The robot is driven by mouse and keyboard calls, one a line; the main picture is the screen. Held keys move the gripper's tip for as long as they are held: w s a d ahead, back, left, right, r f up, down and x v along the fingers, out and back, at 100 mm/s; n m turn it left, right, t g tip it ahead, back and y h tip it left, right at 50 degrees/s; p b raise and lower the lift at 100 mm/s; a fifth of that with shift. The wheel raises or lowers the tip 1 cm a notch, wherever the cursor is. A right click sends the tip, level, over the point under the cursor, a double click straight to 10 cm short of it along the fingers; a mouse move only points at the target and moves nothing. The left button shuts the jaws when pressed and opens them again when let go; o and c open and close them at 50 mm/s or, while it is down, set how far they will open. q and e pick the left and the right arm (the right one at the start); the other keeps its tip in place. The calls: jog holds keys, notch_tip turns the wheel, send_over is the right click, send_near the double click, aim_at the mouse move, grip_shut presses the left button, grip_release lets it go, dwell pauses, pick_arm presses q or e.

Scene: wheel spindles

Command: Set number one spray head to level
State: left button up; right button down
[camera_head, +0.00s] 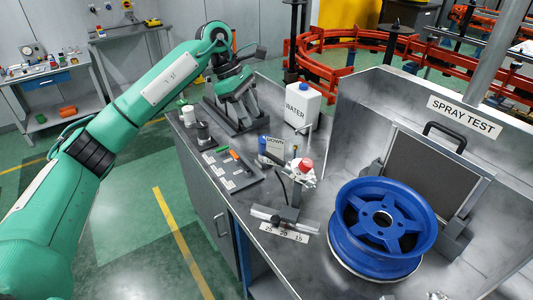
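My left arm (150,100) reaches in from the left, and its wrist bends down over the far end of the bench. The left gripper (241,96) is there, above a dark stand (238,122); its fingers are too small and overlapped to tell open from shut. A spray device with a red cap (305,164) stands mid-bench on a small post (290,212), apart from my gripper. A scale plate (284,232) marked 25, 20, 15 lies at its foot. A "DOWN" label (273,143) is behind it. I cannot tell which part is number one spray head. My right gripper is not in view.
A blue wheel (383,226) lies in the metal spray booth (350,95) at right, before a dark panel (429,170). A white "WATER" jug (301,107) stands behind the spray device. A tray (226,170) with small items and labels lies at the bench's left.

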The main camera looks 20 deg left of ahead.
aim_at(266, 154)
pick_arm(q)
jog(key=p+x, duration=0.1)
jog(key=x, duration=0.3)
jog(key=p+x, duration=0.2)
jog(key=x, duration=0.2)
jog(key=p+x, duration=0.2)
jog(key=x, duration=0.2)
jog(key=shift+a+f, duration=0.2)
jog(key=shift+f, duration=0.1)
jog(key=shift+d+f, duration=0.2)
jog(key=shift+f, duration=0.3)
grip_shut()
